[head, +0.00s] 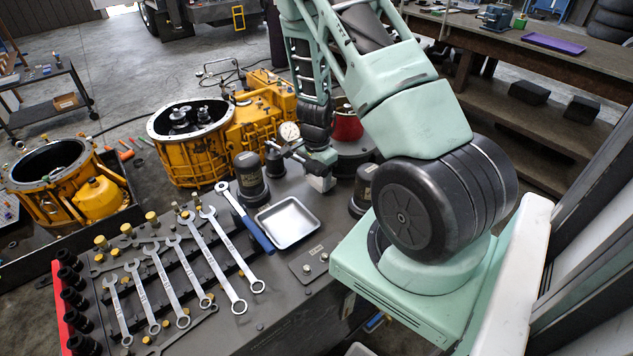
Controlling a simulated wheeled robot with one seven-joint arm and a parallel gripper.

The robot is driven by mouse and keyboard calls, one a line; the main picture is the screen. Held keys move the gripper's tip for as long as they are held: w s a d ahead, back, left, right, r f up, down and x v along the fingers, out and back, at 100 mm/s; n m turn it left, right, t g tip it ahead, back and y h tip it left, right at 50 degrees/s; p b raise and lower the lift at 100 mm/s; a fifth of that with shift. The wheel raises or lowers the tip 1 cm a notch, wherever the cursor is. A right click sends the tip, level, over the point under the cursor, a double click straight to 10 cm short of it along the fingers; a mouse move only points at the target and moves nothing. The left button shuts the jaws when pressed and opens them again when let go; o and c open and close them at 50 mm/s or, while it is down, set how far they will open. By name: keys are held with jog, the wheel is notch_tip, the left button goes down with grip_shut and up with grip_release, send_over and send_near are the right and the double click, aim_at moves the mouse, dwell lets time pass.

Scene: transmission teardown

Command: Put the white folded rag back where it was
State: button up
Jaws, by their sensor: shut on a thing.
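My gripper (318,168) hangs at the end of my arm, low over the back of the dark bench top, right of the dial gauge. A small pale, boxy thing (320,183) shows just under it. It looks like the white folded rag held in the jaws, though it is small and partly covered by the gripper. The fingers are hard to make out. No other white folded rag shows clearly on the bench.
An empty metal tray (288,222) lies just in front of my gripper. A dial gauge (289,131) and dark cylinders (250,178) stand close by. Several wrenches (215,260) and a blue-handled ratchet (246,218) lie left. Yellow housings (190,145) stand behind.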

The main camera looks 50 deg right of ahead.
jog(key=shift+f, duration=1.2)
jog(key=o, duration=0.9)
